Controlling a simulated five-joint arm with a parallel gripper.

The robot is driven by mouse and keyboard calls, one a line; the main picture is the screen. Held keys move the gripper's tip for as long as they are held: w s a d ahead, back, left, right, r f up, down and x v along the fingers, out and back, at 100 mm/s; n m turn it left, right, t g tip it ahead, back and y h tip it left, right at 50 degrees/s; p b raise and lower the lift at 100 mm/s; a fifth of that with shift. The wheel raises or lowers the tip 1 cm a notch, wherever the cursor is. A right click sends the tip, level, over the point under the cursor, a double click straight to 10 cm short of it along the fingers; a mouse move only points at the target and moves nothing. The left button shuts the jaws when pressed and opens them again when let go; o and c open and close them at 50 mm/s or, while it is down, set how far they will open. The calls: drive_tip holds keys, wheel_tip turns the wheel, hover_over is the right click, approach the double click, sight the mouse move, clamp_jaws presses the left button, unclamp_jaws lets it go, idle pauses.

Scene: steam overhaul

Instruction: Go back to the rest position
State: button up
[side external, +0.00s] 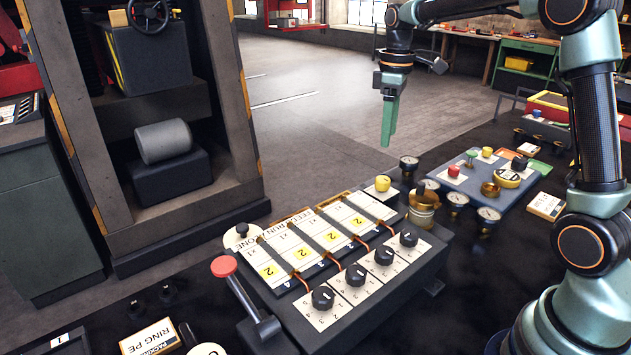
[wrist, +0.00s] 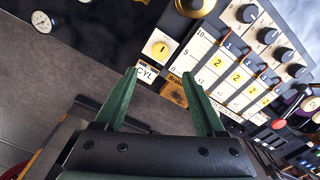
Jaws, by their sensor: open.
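My gripper (side external: 389,122) hangs in the air with its green fingers pointing down, above and behind the far edge of the control panel (side external: 405,291). In the wrist view my gripper (wrist: 163,85) shows two green fingers spread apart with nothing between them. The panel carries several black knobs, such as one near its front (side external: 322,298), and columns with yellow "2" labels. A yellow round button (side external: 383,184) sits at the panel's far corner, next to a brass cup (side external: 423,203).
A red-knobbed lever (side external: 224,267) stands at the panel's left. A blue board (side external: 468,180) with coloured pieces and several small gauges (side external: 409,164) lie to the right. A tall machine frame (side external: 150,130) stands at the left. The air around my gripper is clear.

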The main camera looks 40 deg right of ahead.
drive_tip(key=shift+r, duration=0.45)
drive_tip(key=s+a+m+t, duration=0.5)
drive_tip(key=s+a, duration=0.6)
drive_tip(key=s, duration=0.4)
drive_tip(key=shift+a+f+m+t, duration=0.15)
drive_tip(key=shift+m+t, duration=0.15)
